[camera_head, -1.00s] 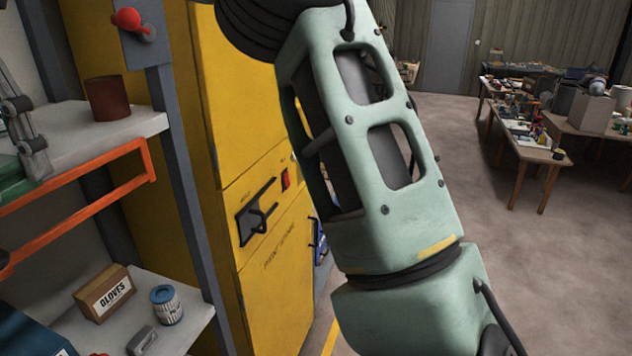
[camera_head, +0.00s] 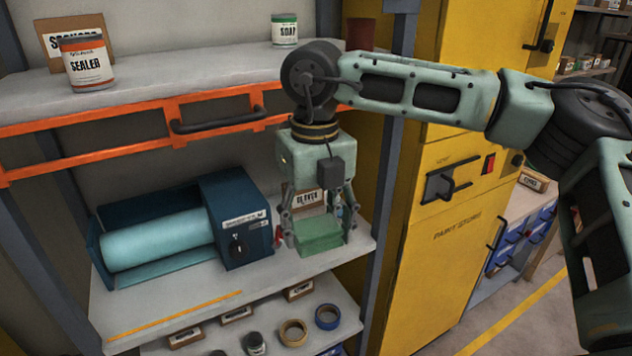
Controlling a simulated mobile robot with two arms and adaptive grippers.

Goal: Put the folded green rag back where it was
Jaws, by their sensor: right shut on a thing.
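The folded green rag (camera_head: 319,238) is a flat green block between the fingers of my right gripper (camera_head: 318,222). The gripper points down and is shut on the rag. It is in front of the middle shelf (camera_head: 190,300), right of the blue roll dispenser (camera_head: 236,215). I cannot tell whether the rag touches the shelf or hangs just above it. My left gripper is not in view.
The gloves box (camera_head: 309,198) is partly hidden behind my right gripper. An orange rail (camera_head: 150,120) edges the upper shelf, which holds a sealer can (camera_head: 86,64) and a soap can (camera_head: 284,31). A yellow cabinet (camera_head: 440,225) stands right. Tape rolls (camera_head: 293,332) lie below.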

